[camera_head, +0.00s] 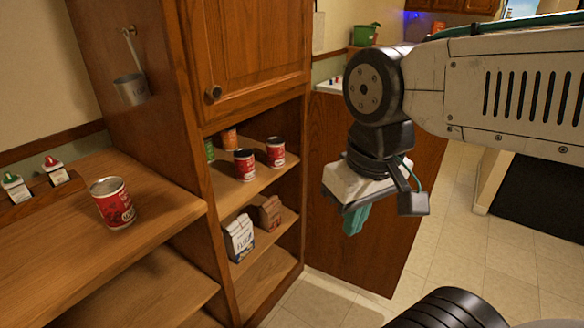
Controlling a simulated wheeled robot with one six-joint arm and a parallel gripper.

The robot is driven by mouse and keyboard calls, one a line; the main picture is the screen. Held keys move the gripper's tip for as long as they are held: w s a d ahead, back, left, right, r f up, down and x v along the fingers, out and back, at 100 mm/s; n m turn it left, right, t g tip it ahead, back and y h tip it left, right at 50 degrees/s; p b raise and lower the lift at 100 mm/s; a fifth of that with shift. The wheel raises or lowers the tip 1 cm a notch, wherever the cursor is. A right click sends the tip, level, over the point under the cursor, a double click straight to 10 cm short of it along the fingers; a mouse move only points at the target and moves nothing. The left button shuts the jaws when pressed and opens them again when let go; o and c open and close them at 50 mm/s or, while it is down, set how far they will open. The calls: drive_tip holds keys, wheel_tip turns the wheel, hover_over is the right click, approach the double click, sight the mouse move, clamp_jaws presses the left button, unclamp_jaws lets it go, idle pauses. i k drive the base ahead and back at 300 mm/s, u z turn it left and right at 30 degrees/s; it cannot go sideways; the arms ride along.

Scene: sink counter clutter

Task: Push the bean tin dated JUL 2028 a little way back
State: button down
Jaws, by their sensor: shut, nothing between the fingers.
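A red tin (114,205) with a bare metal lid stands upright on the wooden counter at the left. Two red tins with dark tops, a left one (244,166) and a right one (276,153), stand on the cabinet's upper open shelf. No date can be read on any tin, so I cannot tell which is the JUL 2028 bean tin. My gripper (355,219) hangs in the air right of the shelves, fingers pointing down. It is shut and empty, apart from all tins.
An orange tin (229,139) and a green tin (209,150) stand behind on the upper shelf (228,190). A white packet (240,238) and a brown packet (270,213) stand on the shelf below. The cabinet's side panel (150,130) separates counter and shelves. Counter space right of its tin is clear.

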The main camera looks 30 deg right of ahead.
sight(243, 158)
drive_tip(key=z, duration=0.35)
drive_tip(key=i, duration=0.45)
drive_tip(key=u, duration=1.1)
drive_tip(key=i, duration=0.5)
drive_tip(key=z, duration=0.05)
